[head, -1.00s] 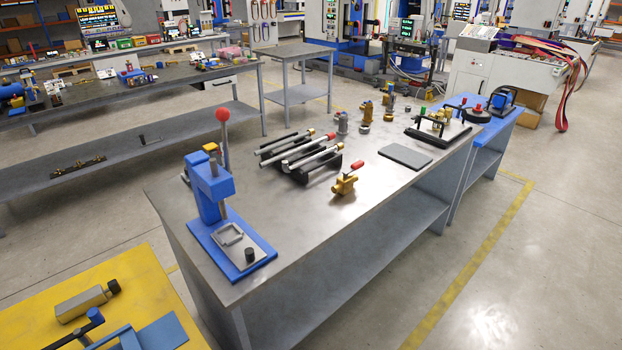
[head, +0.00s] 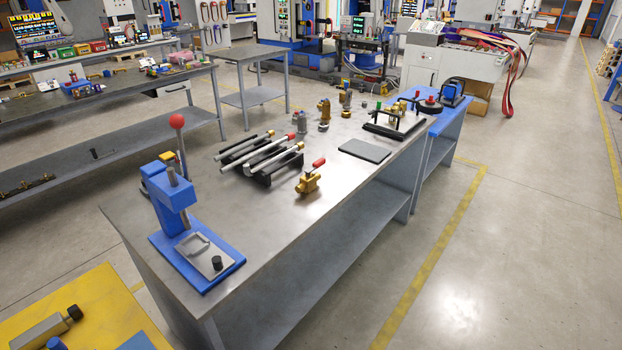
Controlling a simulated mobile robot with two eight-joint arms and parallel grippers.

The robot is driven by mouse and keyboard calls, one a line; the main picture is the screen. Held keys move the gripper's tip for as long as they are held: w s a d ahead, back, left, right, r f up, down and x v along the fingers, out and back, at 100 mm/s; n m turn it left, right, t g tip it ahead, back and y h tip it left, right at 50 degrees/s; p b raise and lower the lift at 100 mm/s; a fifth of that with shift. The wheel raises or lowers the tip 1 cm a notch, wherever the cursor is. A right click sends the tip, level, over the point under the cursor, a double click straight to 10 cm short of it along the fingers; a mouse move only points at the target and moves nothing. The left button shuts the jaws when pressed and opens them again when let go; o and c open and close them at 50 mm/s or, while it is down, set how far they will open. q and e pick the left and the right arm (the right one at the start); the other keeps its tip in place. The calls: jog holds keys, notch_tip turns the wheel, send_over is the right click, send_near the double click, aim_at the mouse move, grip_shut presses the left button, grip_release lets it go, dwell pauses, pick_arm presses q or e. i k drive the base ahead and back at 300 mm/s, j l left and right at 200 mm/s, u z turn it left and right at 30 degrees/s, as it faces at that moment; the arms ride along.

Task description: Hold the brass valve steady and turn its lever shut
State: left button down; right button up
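The brass valve (head: 307,184) stands on the grey metal workbench (head: 262,225), near its front edge and right of the rods on their black rack. Its lever has a red grip (head: 319,162) that points up and to the right from the valve's top. Nothing touches the valve. Neither of my grippers shows in the head view.
A blue press (head: 174,210) with a red-knobbed handle stands at the bench's near left end. Metal rods (head: 262,158) lie on a black rack behind the valve. A flat grey plate (head: 364,151), several fittings and a black fixture (head: 396,125) are farther back. Bare bench surrounds the valve.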

aim_at(320, 162)
jog(key=i+l+u, duration=0.15)
jog(key=u, duration=0.7)
jog(key=i+l+u, duration=0.2)
jog(key=l+u, duration=0.2)
jog(key=l, duration=0.25)
jog(key=l+u, duration=0.2)
jog(key=l, duration=0.15)
jog(key=i+l+u, duration=0.1)
jog(key=l, duration=0.45)
jog(key=i+l+u, duration=0.1)
jog(key=l, duration=0.4)
